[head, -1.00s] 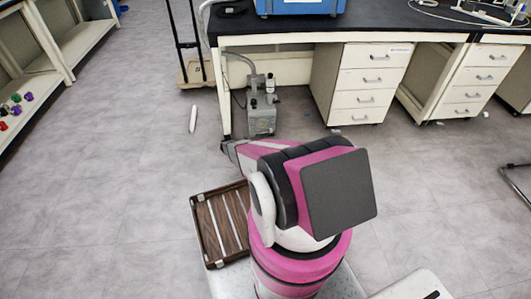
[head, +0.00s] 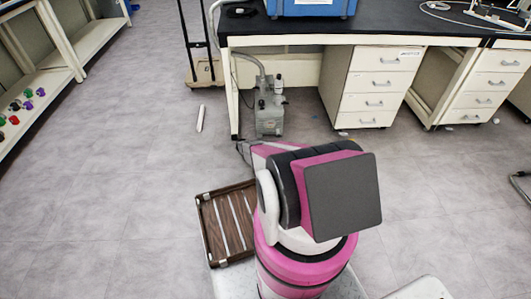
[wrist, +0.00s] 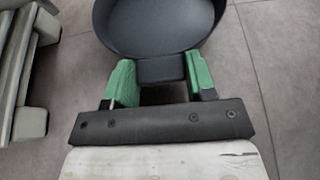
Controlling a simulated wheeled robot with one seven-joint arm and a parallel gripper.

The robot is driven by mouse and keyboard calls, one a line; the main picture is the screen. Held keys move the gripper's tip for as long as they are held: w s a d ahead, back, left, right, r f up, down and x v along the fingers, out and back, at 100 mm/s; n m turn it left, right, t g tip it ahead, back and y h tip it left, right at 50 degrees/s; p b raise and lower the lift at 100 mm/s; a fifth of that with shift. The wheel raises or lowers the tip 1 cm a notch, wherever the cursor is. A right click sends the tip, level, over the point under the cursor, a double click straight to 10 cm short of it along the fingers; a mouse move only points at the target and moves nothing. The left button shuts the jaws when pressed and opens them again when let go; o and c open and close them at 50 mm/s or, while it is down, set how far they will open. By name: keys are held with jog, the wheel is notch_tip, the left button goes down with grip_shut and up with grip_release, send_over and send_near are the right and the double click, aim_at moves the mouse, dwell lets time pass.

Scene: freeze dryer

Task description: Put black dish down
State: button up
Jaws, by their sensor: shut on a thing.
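The black dish (wrist: 160,25) shows at the top of the wrist view, round with a raised rim and cut off by the picture's top edge. My gripper (wrist: 160,72) has its two green fingers on either side of the dish's short black tab and is shut on it. Grey floor shows around the dish. In the head view my own arm fills the middle, and the dish and gripper are hidden there.
A brown slatted tray (head: 228,222) is beside my arm. A black-topped bench (head: 370,28) with white drawers (head: 372,85) stands ahead, a grey pump (head: 268,112) below it. A white cylinder (head: 200,118) lies on the floor. Shelves (head: 50,80) stand at left. Floor at left is clear.

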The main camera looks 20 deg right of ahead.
jog(key=shift+f, duration=0.2)
jog(key=o, duration=1.2)
